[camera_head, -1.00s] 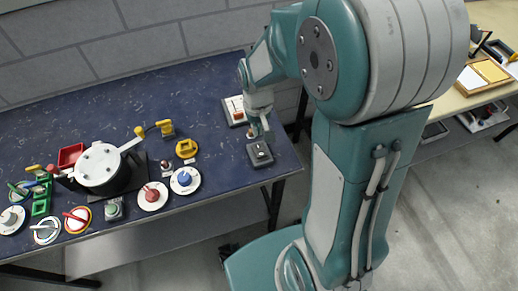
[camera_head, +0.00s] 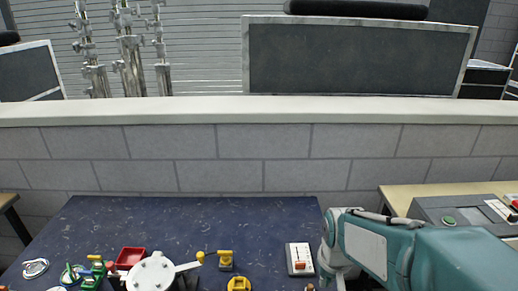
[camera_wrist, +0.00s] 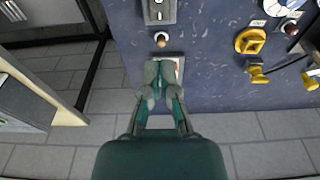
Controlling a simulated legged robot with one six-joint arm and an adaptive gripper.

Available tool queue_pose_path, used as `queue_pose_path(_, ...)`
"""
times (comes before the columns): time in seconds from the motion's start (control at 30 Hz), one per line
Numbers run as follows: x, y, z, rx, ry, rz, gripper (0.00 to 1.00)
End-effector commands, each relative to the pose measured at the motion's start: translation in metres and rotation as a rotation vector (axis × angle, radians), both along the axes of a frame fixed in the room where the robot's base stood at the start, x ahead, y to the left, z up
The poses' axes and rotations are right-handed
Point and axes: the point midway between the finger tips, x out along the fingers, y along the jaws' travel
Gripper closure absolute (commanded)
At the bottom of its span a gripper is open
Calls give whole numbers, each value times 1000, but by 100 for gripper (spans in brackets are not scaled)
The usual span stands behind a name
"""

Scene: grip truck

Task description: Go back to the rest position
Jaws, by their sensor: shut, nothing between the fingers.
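My gripper (camera_wrist: 160,76) is shut and empty in the wrist view. It points down over the edge of the dark blue table (camera_wrist: 208,70). Its fingers partly cover a switch box with a white face. In the head view my arm is at the lower right, and the gripper's fingertips fall below the picture.
On the table are a white-lidded pot (camera_head: 152,274), a red tray (camera_head: 131,257), a yellow handle (camera_head: 238,284) and a yellow lever (camera_head: 225,260). A grey control box (camera_head: 460,212) stands on another table at right. A block wall (camera_head: 220,160) rises behind.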

Motion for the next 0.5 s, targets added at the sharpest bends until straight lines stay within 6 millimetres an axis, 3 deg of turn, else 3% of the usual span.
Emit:
queue_pose_path(0.2, -36, 0, 52, 0, -130, 0, 100)
queue_pose_path(0.5, -90, 0, 97, 0, -292, 0, 100)
